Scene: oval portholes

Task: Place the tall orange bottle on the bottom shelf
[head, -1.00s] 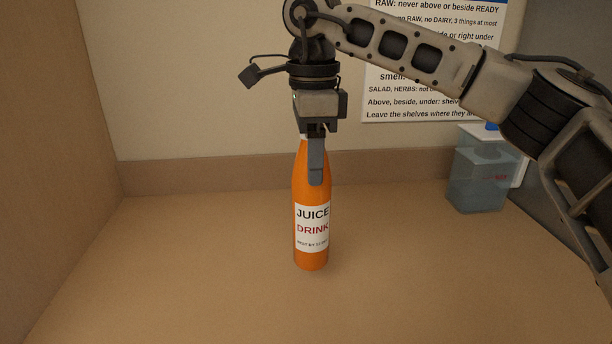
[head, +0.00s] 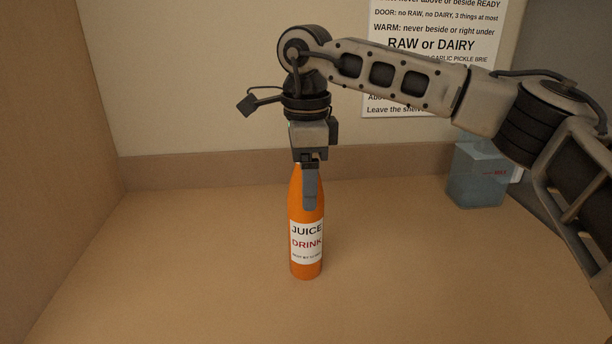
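The tall orange bottle (head: 306,272) stands upright in the middle of the head view, with a white label reading JUICE DRINK. My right gripper (head: 309,190) comes down from above onto the bottle's neck. One grey finger lies over the near side of the neck; the other finger is hidden behind the bottle. The bottle has moved together with this gripper, so it is shut on the neck. I cannot tell whether the bottle's base touches the tan surface below. No shelf can be made out for certain. My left gripper is not in view.
A tan surface (head: 200,250) is clear around the bottle. A wooden side wall (head: 50,120) stands at the left. A bluish see-through container (head: 478,178) stands at the back right, partly behind my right arm. A printed rule sign (head: 440,30) hangs on the back wall.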

